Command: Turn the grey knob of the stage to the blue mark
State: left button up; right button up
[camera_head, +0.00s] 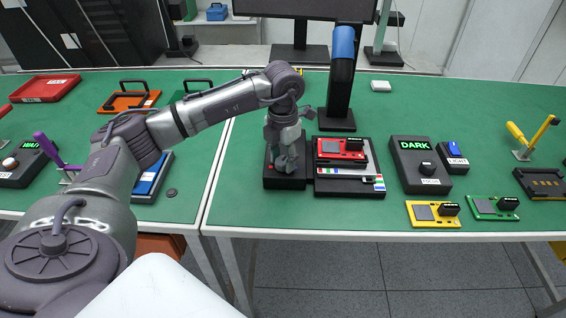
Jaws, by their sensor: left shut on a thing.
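The stage is a low black block (287,183) on the green table, beside a black base (349,190) that carries a red board and a striped strip. My left gripper (284,163) points down onto the black block from above. It is shut, and its fingers hide most of what they grip, which appears to be the grey knob. The knob's pointer and the blue mark cannot be made out under the fingers. My right gripper is not in view.
Right of the stage are a box reading DARK (419,165), a yellow board (433,214) and a green board (493,208). A black stand with a blue top (343,42) rises behind. Free green table lies at back right.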

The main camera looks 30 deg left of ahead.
pick_arm(q)
jog(key=m+b, duration=0.1)
jog(key=m, duration=0.2)
jog(key=shift+w+m+b, duration=0.1)
jog(key=shift+m+b, duration=0.2)
jog(key=shift+b, duration=0.05)
jog(key=m+b, duration=0.1)
jog(key=m, duration=0.2)
jog(key=shift+m, duration=0.3)
jog(key=m+b, duration=0.1)
jog(key=m, duration=0.2)
jog(key=shift+r+b, duration=0.1)
jog(key=shift+b, duration=0.25)
jog(key=shift+m+b, duration=0.3)
jog(key=shift+m, duration=1.1)
jog(key=shift+r, duration=0.1)
jog(key=o, duration=1.1)
jog(key=shift+o, duration=0.2)
